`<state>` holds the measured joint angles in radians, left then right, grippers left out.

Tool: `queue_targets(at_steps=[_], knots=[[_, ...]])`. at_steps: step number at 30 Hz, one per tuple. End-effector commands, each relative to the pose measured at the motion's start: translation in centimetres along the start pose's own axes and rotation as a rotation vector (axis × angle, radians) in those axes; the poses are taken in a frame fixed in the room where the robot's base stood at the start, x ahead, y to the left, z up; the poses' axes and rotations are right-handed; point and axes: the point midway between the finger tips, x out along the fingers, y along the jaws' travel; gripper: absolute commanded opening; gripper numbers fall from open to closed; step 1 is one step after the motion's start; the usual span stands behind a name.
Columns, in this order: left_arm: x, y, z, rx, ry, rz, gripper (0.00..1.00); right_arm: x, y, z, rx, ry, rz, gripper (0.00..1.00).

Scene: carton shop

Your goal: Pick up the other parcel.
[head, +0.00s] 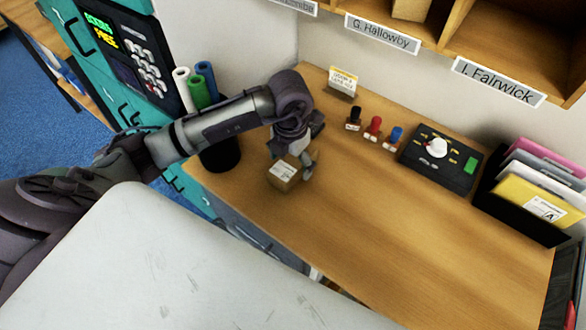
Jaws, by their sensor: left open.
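A small brown cardboard parcel (283,176) with a white label on top sits on the wooden counter (370,230), near its left end. My left gripper (296,160) points down right at the parcel, from its far side. Its jaws are open, and one finger shows just to the right of the box. I cannot tell whether a finger touches it. A second brown box (411,9) is partly visible in the shelf compartment above the label "G. Hallowby" and is cut off by the top edge. My right gripper is not in view.
Behind my left arm stands a dark holder (220,152) with coloured rolls. Several stamps (374,127), a small sign (343,80), a black control box (440,158) and a folder rack (522,215) line the counter's back and right. The counter's middle is clear.

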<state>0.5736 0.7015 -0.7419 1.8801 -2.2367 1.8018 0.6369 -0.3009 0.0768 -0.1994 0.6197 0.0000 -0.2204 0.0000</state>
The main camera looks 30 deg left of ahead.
Motion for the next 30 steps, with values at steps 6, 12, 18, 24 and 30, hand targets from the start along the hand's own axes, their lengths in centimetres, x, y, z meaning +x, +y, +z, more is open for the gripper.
queue_targets(at_steps=[6, 12, 18, 24, 30], knots=[[1.46, -0.06, 0.0, 0.002, -0.001, -0.001, 0.9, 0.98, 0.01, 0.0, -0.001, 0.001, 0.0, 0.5], [1.4, -0.07, -0.01, 0.002, -0.001, -0.001, 0.75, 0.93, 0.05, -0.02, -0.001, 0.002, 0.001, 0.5], [1.39, -0.08, -0.01, 0.002, -0.001, -0.001, 0.41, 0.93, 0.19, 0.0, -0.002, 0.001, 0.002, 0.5], [1.36, -0.07, 0.01, 0.002, -0.002, -0.001, 0.18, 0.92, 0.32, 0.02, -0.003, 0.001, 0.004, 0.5], [1.3, -0.07, 0.02, 0.002, -0.002, -0.001, 0.18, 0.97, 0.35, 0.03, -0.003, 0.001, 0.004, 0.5]])
